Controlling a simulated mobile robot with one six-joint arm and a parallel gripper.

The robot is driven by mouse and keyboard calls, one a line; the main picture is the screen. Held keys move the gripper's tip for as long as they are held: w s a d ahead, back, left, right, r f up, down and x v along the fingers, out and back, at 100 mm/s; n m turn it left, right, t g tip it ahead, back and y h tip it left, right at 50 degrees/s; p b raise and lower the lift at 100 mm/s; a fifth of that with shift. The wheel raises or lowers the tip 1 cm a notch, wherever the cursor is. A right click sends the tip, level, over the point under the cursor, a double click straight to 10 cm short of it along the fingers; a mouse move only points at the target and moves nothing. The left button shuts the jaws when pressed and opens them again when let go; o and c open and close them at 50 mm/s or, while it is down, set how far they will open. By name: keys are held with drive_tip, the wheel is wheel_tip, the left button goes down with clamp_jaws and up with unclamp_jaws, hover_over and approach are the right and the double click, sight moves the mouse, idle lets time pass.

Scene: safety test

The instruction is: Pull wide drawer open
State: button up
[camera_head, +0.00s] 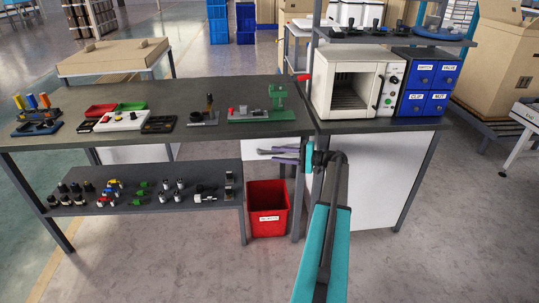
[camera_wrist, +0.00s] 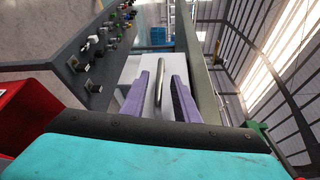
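In the wrist view, a white drawer-like front (camera_wrist: 130,70) lies ahead under the bench, with a metal bar handle (camera_wrist: 158,92). My gripper (camera_wrist: 164,80) has its two purple fingers apart, one on each side of the handle, with a visible gap to it. Contact with the handle cannot be seen. In the head view, my gripper (camera_head: 260,153) reaches left just below the bench top's front right part, and the handle cannot be made out there. A white panel (camera_head: 140,153) shows under the bench; whether it belongs to the drawer is unclear.
The dark bench top (camera_head: 190,94) runs just above my gripper. A lower shelf (camera_head: 150,212) with small parts is left, and a red bin (camera_head: 267,208) stands below. A white oven (camera_head: 355,83) and blue drawer cabinet (camera_head: 427,82) stand right. The front floor is clear.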

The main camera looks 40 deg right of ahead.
sight(269, 154)
drive_tip(key=shift+x, duration=1.9)
clamp_jaws()
drive_tip(key=shift+a, duration=0.45)
drive_tip(key=shift+d, duration=0.3)
drive_tip(key=shift+s+a, duration=0.1)
